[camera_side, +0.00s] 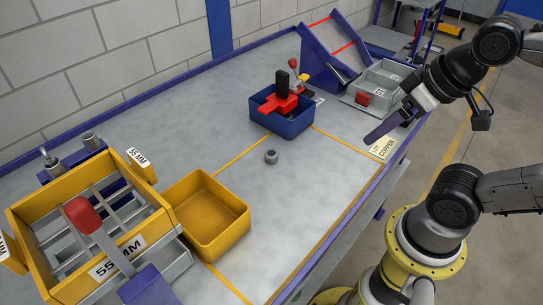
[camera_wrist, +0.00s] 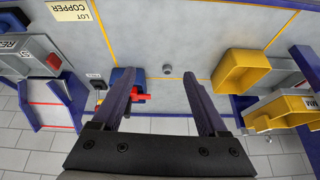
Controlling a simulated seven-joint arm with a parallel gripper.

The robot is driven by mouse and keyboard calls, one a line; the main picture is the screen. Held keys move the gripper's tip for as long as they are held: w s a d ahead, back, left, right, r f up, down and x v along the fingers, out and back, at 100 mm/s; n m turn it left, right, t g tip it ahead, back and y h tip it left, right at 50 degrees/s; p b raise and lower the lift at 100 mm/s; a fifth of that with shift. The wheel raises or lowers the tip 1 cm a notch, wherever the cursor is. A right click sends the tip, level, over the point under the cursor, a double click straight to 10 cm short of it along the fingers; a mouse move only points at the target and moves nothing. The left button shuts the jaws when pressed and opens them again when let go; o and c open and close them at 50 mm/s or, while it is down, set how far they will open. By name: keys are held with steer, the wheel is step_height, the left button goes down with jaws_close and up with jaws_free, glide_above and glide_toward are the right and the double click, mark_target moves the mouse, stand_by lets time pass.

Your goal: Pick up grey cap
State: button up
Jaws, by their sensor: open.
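A small grey cap (camera_side: 271,157) stands alone on the bare grey table, between the blue bin and the yellow bin. In the wrist view the cap (camera_wrist: 168,69) lies beyond the fingertips, in the gap between the two fingers. My gripper (camera_side: 385,130) is open and empty, high at the right edge of the table and well apart from the cap. Its two dark fingers (camera_wrist: 160,82) are spread wide in the wrist view.
A blue bin (camera_side: 299,130) holding red and black parts stands behind the cap. An empty yellow bin (camera_side: 240,228) and a yellow sieve box (camera_side: 25,205) stand at the left. A "LOT COPPER" card (camera_side: 379,148) lies near the right edge. The table around the cap is clear.

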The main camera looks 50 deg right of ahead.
steer(key=w+r+m, duration=0.5)
steer(key=w+m, duration=0.2)
steer(key=m, duration=0.1)
steer(key=m+g, duration=0.5)
steer(key=g, duration=0.1)
glide_above(271, 154)
steer(key=f, duration=1.9)
steer(key=shift+s+d, duration=0.15)
steer(key=shift+s, duration=0.25)
steer(key=shift+w+f, duration=0.25)
steer(key=shift+f, duration=1.2)
steer(key=shift+w+f, duration=0.2)
steer(key=shift+f, duration=1.2)
steer(key=shift+c, duration=0.2)
jaws_close()
